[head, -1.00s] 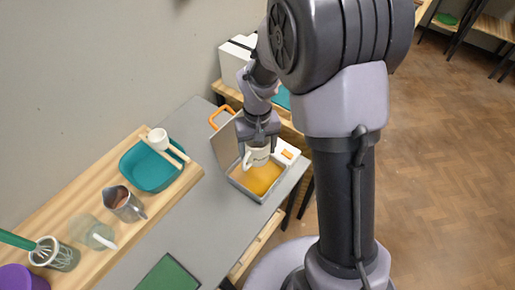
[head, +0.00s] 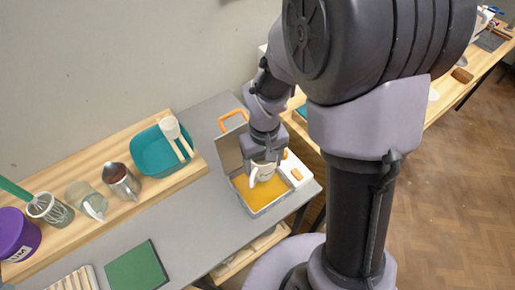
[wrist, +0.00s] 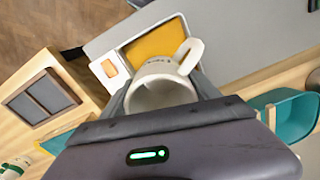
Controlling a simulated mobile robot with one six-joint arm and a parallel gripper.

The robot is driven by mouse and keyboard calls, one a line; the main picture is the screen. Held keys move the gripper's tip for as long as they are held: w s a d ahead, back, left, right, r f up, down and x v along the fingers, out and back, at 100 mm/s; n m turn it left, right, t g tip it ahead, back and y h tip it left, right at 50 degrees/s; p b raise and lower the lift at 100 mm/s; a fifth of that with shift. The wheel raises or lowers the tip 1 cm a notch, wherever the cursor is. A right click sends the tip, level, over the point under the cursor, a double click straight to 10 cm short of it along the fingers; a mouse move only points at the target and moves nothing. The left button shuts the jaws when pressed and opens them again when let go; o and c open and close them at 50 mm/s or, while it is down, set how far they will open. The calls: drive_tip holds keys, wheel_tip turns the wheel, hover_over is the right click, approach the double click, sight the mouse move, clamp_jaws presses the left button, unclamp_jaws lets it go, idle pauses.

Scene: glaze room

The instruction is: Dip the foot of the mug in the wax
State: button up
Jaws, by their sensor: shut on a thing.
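My gripper (head: 264,158) is shut on a white mug (head: 263,173), which it holds upright by the body. The mug is over the back part of a grey pan of yellow-orange wax (head: 262,207). In the wrist view the mug (wrist: 160,92) shows its open rim and its handle to the right, with the wax (wrist: 155,42) beyond it. My gripper hides part of the mug, and its foot is out of sight, so I cannot tell whether it touches the wax.
An orange handle (head: 232,117) and an upright grey lid (head: 227,153) stand behind the pan. A teal basin (head: 156,158), a metal pitcher (head: 121,181) and a glass jug (head: 87,200) stand on the wooden shelf. A green mat (head: 137,268) lies on the grey table, which is otherwise clear between them.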

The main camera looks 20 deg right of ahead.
drive_tip(key=shift+a+f+b, duration=0.15)
drive_tip(key=shift+f+b, duration=0.2)
wheel_tip(320, 180, down, 8)
drive_tip(key=b, duration=0.6)
drive_tip(key=shift+s+a+r, duration=0.1)
drive_tip(key=shift+a+r, duration=0.05)
drive_tip(key=shift+r, duration=0.1)
drive_tip(key=shift+f+b, duration=0.9)
drive_tip(key=shift+r, duration=0.15)
idle(1.1)
drive_tip(key=shift+r+p, duration=1.3)
drive_tip(key=shift+r, duration=0.1)
wheel_tip(320, 180, up, 7)
drive_tip(key=p, duration=0.6)
drive_tip(key=shift+r, duration=0.1)
